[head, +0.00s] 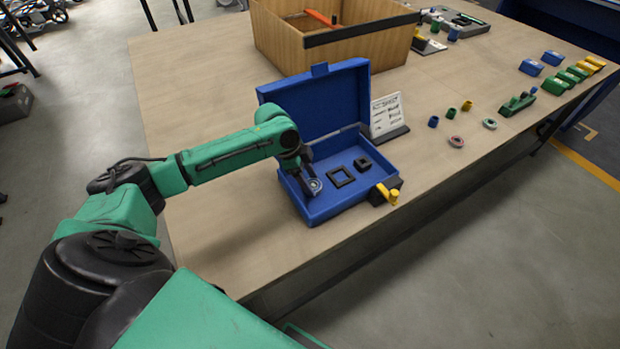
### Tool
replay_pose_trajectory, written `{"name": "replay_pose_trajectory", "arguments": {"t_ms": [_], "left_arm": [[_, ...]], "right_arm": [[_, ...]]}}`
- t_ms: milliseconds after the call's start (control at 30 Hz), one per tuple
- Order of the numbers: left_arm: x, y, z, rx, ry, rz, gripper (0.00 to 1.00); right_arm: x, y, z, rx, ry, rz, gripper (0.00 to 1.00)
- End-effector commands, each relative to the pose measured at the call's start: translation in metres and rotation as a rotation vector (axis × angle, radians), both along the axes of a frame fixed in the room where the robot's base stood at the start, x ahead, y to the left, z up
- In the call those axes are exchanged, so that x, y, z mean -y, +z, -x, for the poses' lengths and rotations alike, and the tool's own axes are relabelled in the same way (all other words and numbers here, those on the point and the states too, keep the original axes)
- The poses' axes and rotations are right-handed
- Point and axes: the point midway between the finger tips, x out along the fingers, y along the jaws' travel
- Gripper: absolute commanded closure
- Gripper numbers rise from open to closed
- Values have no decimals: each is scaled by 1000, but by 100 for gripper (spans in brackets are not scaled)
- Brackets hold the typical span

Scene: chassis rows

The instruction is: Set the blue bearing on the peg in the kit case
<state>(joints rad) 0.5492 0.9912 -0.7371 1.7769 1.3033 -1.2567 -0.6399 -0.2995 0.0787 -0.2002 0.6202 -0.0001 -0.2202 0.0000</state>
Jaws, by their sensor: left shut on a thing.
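The blue kit case (335,210) stands open near the table's front edge, its lid raised at the back. My left gripper (311,182) reaches down into the left part of the case. It is shut on the blue bearing (316,187), a small ring with a greyish face, low over the case floor. The peg is not visible; the gripper and bearing may hide it. I cannot tell whether the bearing is around a peg or just above the floor. My right gripper is not in view.
The case also has a black square frame (341,177) and a smaller black square piece (363,164). A black block with a yellow handle (388,195) is at its right corner. A wooden crate (275,42) is behind.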

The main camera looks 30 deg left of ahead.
Motion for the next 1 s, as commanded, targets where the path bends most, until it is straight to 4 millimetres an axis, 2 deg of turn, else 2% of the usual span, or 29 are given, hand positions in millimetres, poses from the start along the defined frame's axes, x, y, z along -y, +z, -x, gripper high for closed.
{"name": "replay_pose_trajectory", "arguments": {"t_ms": [367,400,467,833,933,1000], "left_arm": [[0,-12,0,1,0,0,98],[0,-11,0,2,1,-1,25],[0,-11,0,1,0,0,3],[-2,-7,0,1,1,0,2],[-8,7,2,3,2,-2,2],[-14,23,5,4,1,-4,2]], "right_arm": [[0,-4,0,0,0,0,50],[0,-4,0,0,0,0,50],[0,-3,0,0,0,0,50],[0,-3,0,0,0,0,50],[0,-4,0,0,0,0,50],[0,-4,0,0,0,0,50]]}}
